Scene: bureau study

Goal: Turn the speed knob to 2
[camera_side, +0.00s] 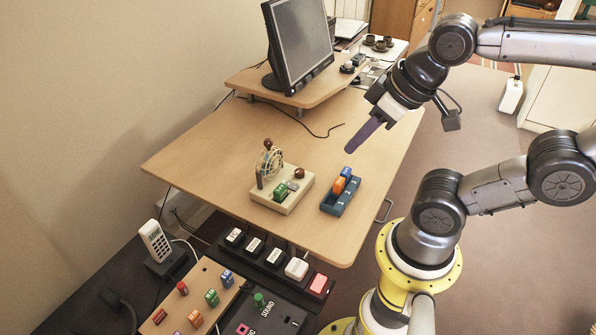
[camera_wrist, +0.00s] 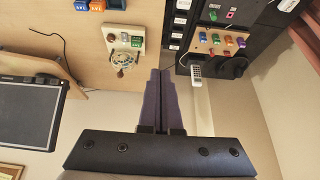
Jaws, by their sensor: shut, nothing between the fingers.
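A small fan (camera_side: 269,165) in a wire cage stands on a cream base (camera_side: 285,204) on the desk. The base carries a dark red round knob (camera_side: 299,172), a green block (camera_side: 280,192) and a small grey part. Which of these is the speed knob, and its setting, I cannot read. The fan base also shows in the wrist view (camera_wrist: 124,33), left of my fingers. My gripper (camera_side: 349,150) has long purple fingers, shut and empty, above the desk to the right of and behind the fan. The fingers show together in the wrist view (camera_wrist: 160,72).
A blue tray (camera_side: 330,209) with orange and blue blocks sits right of the fan. A monitor (camera_side: 299,42) stands on a raised shelf behind. Panels with buttons and coloured knobs (camera_side: 202,303) lie in front. The desk between fan and monitor is mostly clear.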

